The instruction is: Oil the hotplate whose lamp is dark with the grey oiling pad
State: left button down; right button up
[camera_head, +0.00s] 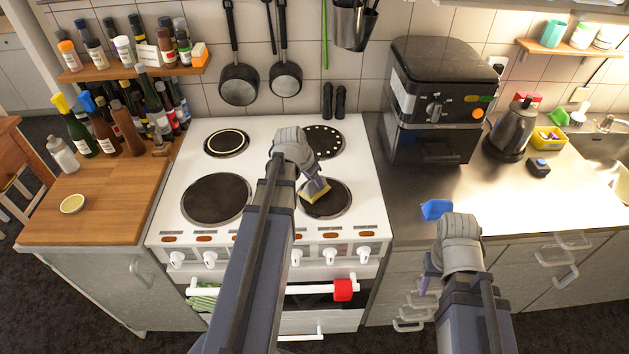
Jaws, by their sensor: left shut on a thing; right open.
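The white cooker (270,150) has several dark hotplates. My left gripper (315,186) is shut on a small pad (317,196), mostly hidden by the fingers; a pale yellow edge shows. The pad is over the front right hotplate (333,204); I cannot tell whether it touches. The front left hotplate (214,199) is bare. The back left hotplate (227,143) has a pale ring, and the back right hotplate (325,142) has pale dots. Small orange-brown lamps (204,238) line the front; which is dark I cannot tell. My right gripper (431,240) is open and empty by the right counter's front edge.
A wooden counter (105,205) with bottles and a small yellowish dish (73,203) lies left. A black appliance (437,95) and a kettle (509,130) stand on the right steel counter (520,195). Pans (239,84) hang behind. The steel counter's front is mostly clear.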

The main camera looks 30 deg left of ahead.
pick_arm(q)
jog(key=shift+w+a, duration=0.55)
jog(key=shift+w, duration=0.3)
jog(key=shift+s, duration=0.1)
jog(key=shift+s+d, duration=0.65)
jog(key=shift+s, duration=0.35)
jog(key=shift+w, duration=0.15)
jog(key=shift+w+a, duration=0.35)
jog(key=shift+w, duration=0.15)
jog(key=shift+w+d, duration=0.45)
jog(key=shift+d, duration=0.6)
jog(key=shift+w+d, duration=0.5)
jog(key=shift+d, duration=0.5)
jog(key=shift+w+d, duration=0.45)
jog(key=shift+d, duration=0.6)
